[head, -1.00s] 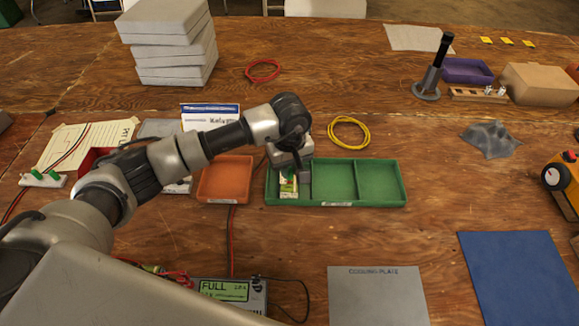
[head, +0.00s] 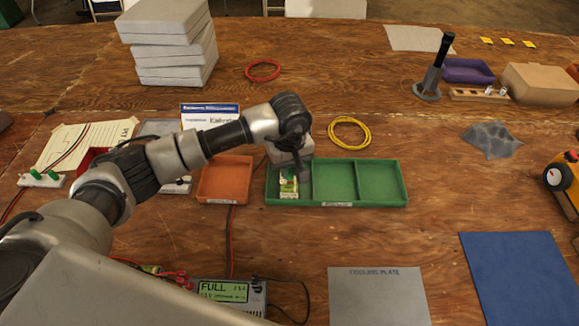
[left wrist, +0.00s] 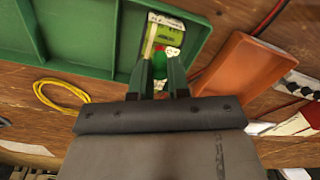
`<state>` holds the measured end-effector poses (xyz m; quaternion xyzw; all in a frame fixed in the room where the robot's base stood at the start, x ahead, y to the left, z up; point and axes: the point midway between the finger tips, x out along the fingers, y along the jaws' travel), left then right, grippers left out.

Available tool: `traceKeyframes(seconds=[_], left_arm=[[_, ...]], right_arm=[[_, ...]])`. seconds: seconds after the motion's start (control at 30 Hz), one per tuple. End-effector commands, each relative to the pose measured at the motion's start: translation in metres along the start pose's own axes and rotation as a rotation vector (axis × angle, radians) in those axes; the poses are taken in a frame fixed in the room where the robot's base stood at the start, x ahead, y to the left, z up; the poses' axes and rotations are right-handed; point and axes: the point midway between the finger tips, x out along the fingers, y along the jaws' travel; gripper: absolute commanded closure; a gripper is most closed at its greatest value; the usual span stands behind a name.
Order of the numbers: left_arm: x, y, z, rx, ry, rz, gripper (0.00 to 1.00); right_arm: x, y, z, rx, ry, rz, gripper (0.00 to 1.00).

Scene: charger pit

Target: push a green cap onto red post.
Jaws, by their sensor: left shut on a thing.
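My left gripper (head: 298,174) is over the left compartment of the green tray (head: 380,204). A small battery pack (head: 288,188) with a white, yellow and green label lies in that compartment. In the left wrist view, my left gripper (left wrist: 158,72) is shut on a small green cap (left wrist: 159,60) at the near end of the battery pack (left wrist: 163,35). Two other green caps (head: 36,174) stand on a white strip at the far left. My right gripper is out of view.
An orange tray (head: 225,196) is just left of the green tray. A charger (head: 230,292) reading FULL stands in front with red and black leads. A grey cooling plate (head: 378,300) and a blue mat (head: 520,275) lie at the front right. A yellow cable coil (head: 349,133) lies behind.

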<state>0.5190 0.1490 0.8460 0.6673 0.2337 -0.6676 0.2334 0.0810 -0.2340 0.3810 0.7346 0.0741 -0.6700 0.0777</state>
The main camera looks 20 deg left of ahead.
Motion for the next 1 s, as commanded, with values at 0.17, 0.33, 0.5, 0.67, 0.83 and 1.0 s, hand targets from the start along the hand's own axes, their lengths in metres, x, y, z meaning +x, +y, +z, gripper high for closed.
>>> traceKeyframes(seconds=[0.17, 0.33, 0.5, 0.67, 0.83, 1.0], left_arm=[[-0.0002, 0.0001, 0.0, 0.0, 0.0, 0.0, 0.79], [-0.0002, 0.0001, 0.0, 0.0, 0.0, 0.0, 0.54], [-0.0002, 0.0002, 0.0001, 0.001, 0.0, 0.0, 0.54], [-0.0002, 0.0002, 0.0001, 0.001, 0.0, 0.0, 0.54], [-0.0002, 0.0002, 0.0001, 0.001, 0.0, 0.0, 0.52], [-0.0002, 0.0002, 0.0001, 0.001, 0.0, 0.0, 0.43]], right_arm=[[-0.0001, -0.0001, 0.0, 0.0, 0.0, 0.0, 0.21], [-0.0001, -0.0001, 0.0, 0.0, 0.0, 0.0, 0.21], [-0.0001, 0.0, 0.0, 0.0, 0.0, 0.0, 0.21], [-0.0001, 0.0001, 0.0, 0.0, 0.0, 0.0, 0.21], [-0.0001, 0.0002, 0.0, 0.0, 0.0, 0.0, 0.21], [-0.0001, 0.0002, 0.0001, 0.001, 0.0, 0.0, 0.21]])
